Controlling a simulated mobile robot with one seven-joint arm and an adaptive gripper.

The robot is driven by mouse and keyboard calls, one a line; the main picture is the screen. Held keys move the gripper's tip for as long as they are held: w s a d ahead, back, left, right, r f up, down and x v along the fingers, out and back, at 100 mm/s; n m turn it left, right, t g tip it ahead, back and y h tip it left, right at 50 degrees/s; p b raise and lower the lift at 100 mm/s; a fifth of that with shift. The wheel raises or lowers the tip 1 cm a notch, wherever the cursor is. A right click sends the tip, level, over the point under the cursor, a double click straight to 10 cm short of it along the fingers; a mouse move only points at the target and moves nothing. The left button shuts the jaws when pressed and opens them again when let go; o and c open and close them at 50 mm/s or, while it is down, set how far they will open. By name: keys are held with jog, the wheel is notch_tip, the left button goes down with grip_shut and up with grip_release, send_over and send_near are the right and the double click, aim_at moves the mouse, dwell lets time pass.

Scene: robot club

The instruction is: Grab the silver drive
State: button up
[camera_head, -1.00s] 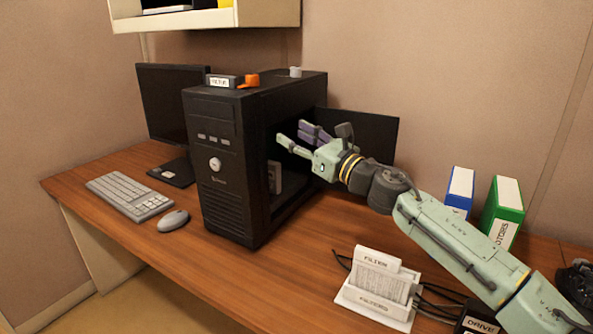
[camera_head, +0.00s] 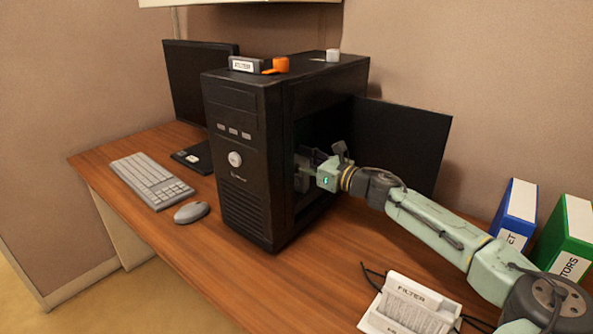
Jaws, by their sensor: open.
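The black computer tower (camera_head: 235,150) stands on the desk with its side open. A grey block (camera_head: 302,182) shows in the lower part of the opening; it may be the silver drive, but the dark inside hides most of it. My gripper (camera_head: 306,160) is open and reaches into the opening, just above and beside this grey block. Its fingertips are in shadow, and I cannot tell whether they touch anything.
The side panel (camera_head: 402,145) stands swung open behind my arm. A labelled box (camera_head: 245,65), an orange item (camera_head: 277,65) and a small white item (camera_head: 333,55) sit on the tower. A keyboard (camera_head: 150,180), mouse (camera_head: 191,212), binders (camera_head: 515,213) and a filter holder (camera_head: 408,305) are around.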

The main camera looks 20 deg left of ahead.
jog(key=p+x, duration=0.1)
jog(key=x, duration=0.1)
jog(key=p+x, duration=0.1)
jog(key=x, duration=0.2)
jog(key=shift+w+d+f, duration=0.1)
jog(key=shift+w+d, duration=0.05)
jog(key=shift+w, duration=0.25)
jog(key=shift+c, duration=0.3)
grip_shut()
